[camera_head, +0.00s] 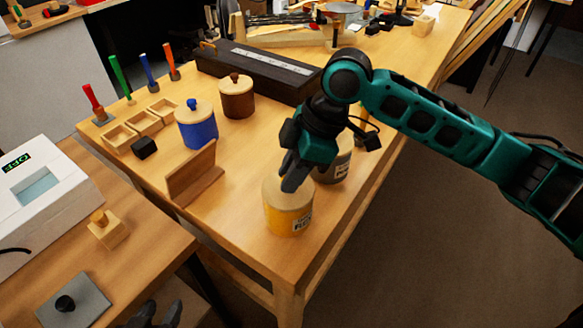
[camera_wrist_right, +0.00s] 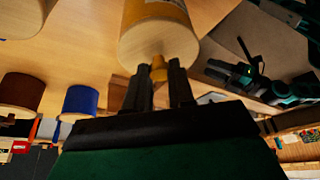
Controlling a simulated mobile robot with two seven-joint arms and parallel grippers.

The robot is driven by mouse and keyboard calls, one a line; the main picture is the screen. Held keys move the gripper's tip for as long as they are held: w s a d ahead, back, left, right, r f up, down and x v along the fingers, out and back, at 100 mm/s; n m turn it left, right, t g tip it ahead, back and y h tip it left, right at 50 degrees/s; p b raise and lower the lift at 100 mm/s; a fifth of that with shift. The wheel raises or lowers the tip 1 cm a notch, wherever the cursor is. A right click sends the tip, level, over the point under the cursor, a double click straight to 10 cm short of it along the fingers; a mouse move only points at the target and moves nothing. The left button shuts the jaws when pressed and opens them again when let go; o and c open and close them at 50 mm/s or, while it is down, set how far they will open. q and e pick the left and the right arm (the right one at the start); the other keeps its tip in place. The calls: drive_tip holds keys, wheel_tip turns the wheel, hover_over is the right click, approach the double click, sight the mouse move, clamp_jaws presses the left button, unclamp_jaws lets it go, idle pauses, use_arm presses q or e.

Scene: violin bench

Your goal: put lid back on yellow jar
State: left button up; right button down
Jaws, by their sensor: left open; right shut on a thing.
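The yellow jar (camera_head: 289,220) stands near the front right corner of the wooden table, with a label on its side. Its pale wooden lid (camera_head: 272,191) is on top of the jar and looks level, also in the right wrist view (camera_wrist_right: 150,45). My right gripper (camera_head: 291,186) is above the lid, shut on its knob (camera_wrist_right: 158,68), with one finger on each side. In the head view the gripper hides the knob and part of the lid. My left gripper (camera_head: 160,316) is open and empty at the bottom edge, partly cut off.
A grey jar (camera_head: 335,168) stands close behind the yellow one, partly hidden by my right arm. A wooden stand (camera_head: 194,177) is to the left. Blue (camera_head: 197,129) and brown (camera_head: 237,102) lidded jars and a long dark box (camera_head: 260,72) stand further back.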

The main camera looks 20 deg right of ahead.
idle(0.3)
drive_tip(key=shift+c, duration=2)
unclamp_jaws()
use_arm(q)
drive_tip(key=shift+f, duration=0.1)
